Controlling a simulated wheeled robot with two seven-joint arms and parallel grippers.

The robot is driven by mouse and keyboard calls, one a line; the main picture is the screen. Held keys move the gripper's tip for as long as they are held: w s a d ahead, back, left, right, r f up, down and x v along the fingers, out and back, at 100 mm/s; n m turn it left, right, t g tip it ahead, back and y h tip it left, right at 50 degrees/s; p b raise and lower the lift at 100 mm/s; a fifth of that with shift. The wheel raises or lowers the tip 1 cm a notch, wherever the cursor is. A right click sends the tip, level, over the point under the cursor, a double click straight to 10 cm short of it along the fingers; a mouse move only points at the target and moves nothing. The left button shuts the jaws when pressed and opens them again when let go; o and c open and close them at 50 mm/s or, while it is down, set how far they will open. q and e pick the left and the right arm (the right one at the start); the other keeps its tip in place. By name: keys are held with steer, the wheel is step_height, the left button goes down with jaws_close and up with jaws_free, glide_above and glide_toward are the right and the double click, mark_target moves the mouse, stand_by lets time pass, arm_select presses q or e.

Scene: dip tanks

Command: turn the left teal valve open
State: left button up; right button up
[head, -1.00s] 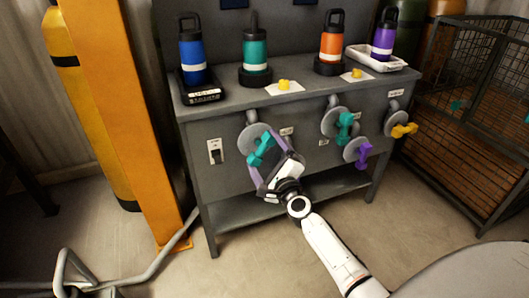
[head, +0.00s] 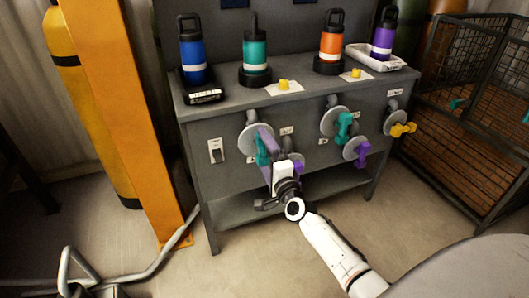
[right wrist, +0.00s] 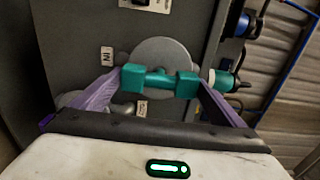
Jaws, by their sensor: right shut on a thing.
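The left teal valve (head: 262,150) is a teal bar handle on a round grey disc (head: 248,136), on the front panel of the grey bench. In the head view its handle stands close to upright, partly hidden by my gripper. My right gripper (head: 265,143) is shut on this handle with its purple fingers. In the right wrist view the teal handle (right wrist: 160,81) lies crosswise between the two fingertips, with the grey disc (right wrist: 164,52) behind it. My left gripper is not in view.
A second teal valve (head: 343,127), a purple valve (head: 362,153) and a yellow valve (head: 402,130) are to the right. Another purple handle (head: 298,166) shows close beside my gripper. Several bottles stand on the bench top (head: 225,98). An orange post (head: 135,130) stands left; a wire cage (head: 470,110) right.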

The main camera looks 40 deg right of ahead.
steer(key=shift+f, duration=0.1)
stand_by(0.3)
steer(key=o, duration=0.7)
arm_select(q)
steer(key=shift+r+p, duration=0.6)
steer(key=shift+p, duration=0.3)
arm_select(e)
steer(key=v, duration=1)
steer(key=shift+s+a, duration=0.1)
steer(key=shift+s, duration=0.1)
arm_select(q)
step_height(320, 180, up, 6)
steer(key=p, duration=0.8)
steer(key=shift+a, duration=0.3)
arm_select(e)
steer(key=s+a+f+n+g+y, duration=0.2)
steer(key=s+a+n+g, duration=0.1)
steer(key=s+a+n, duration=0.4)
steer(key=s+a+f+n+g+y, duration=0.2)
steer(key=s+a+f+n+g, duration=0.1)
steer(key=s+a+n, duration=0.4)
steer(key=s+a+f+n+g+y, duration=0.2)
steer(key=s+a+n+g, duration=0.1)
steer(key=s+a+n, duration=0.4)
steer(key=shift+s+a+f+n+y, duration=0.2)
steer(key=shift+s+n, duration=0.25)
steer(key=shift+s, duration=0.15)
steer(key=shift+s+a+f+n+y, duration=0.1)
steer(key=shift+s+a+f+n, duration=0.1)
steer(key=shift+s+n, duration=0.3)
